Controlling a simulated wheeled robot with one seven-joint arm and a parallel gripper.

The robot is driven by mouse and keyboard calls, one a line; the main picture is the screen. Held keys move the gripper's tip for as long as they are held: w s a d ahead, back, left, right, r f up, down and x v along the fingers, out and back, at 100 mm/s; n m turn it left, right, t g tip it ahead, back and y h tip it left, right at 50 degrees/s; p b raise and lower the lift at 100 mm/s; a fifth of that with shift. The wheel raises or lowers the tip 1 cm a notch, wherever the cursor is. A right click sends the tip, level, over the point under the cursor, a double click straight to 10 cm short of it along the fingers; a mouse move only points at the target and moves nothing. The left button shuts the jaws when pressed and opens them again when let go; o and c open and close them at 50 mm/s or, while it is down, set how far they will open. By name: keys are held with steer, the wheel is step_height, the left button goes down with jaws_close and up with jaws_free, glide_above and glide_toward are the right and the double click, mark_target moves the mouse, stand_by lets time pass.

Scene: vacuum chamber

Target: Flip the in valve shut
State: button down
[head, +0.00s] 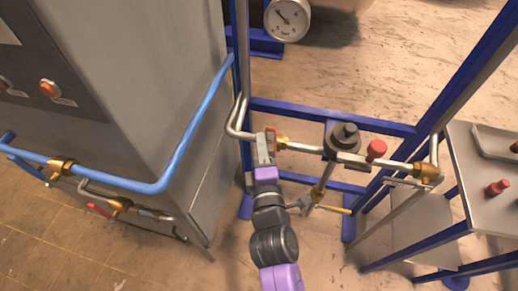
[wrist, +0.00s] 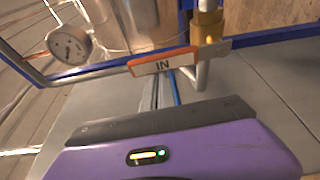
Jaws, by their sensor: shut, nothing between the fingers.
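The in valve's handle is a flat lever with an orange edge and a pale plate marked "IN" (wrist: 163,63). In the wrist view it lies sideways across the upper middle, with a brass fitting (wrist: 208,24) at its right end. In the head view the handle (head: 271,138) sits left of a brass fitting (head: 282,142) on the steel pipe line. My purple gripper (head: 265,167) is right at the near side of the handle, shut and empty. Whether it touches the handle is unclear. My gripper's body fills the bottom of the wrist view; its fingertips are hard to make out there.
The pipe line carries a black-topped part (head: 344,136) and a red knob (head: 376,149) to the right. A blue frame (head: 330,118) surrounds it. A grey cabinet (head: 130,80) with a blue pipe (head: 190,125) stands left. A pressure gauge (head: 287,19) is behind; a metal table (head: 490,215) is right.

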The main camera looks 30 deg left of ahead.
steer(key=shift+w+d+m, duration=0.1)
steer(key=shift+d+m, duration=0.2)
steer(key=shift+m, duration=0.1)
steer(key=shift+w+d, duration=0.1)
steer(key=shift+d, duration=0.05)
stand_by(0.4)
